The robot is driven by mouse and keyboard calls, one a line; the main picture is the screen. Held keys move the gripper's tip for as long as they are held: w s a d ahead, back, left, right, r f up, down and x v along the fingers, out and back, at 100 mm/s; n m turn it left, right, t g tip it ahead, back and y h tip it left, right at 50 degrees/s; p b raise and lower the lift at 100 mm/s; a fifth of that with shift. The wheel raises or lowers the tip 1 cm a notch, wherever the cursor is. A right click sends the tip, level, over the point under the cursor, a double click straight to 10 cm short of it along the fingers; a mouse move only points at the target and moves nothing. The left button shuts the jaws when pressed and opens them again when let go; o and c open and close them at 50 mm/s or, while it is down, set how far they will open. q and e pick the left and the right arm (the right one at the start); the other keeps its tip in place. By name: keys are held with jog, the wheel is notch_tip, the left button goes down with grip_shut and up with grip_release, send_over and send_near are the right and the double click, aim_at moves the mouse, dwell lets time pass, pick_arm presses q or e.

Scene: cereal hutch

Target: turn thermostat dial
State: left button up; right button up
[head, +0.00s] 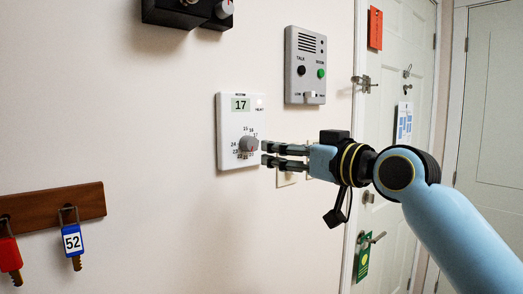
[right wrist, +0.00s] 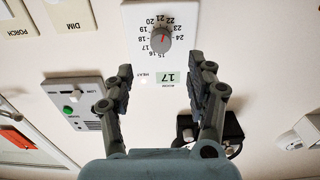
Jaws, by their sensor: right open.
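The thermostat (head: 228,158) is a white panel on the wall with a small display (head: 241,104) reading 17. Its grey round dial (head: 248,144) has numbers around it. In the right wrist view the dial (right wrist: 160,38) shows a red mark, and the display (right wrist: 167,78) lies below it, between the fingers. My right gripper (head: 265,153) is open and empty, with its fingertips just right of the dial and slightly low in the head view. In the wrist view my right gripper (right wrist: 167,69) has one finger each side, short of the dial. My left gripper is not in view.
A grey intercom panel (head: 306,85) is above right of the thermostat. Switch plates (head: 286,179) sit behind my right gripper. A black box (head: 170,12) is at the top. A white door (head: 395,65) stands at right.

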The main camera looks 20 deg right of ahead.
aim_at(253, 146)
jog(key=p+x, duration=0.2)
jog(key=x, duration=0.7)
jog(key=shift+a, duration=0.1)
jog(key=c, duration=1.1)
jog(key=shift+c, duration=0.2)
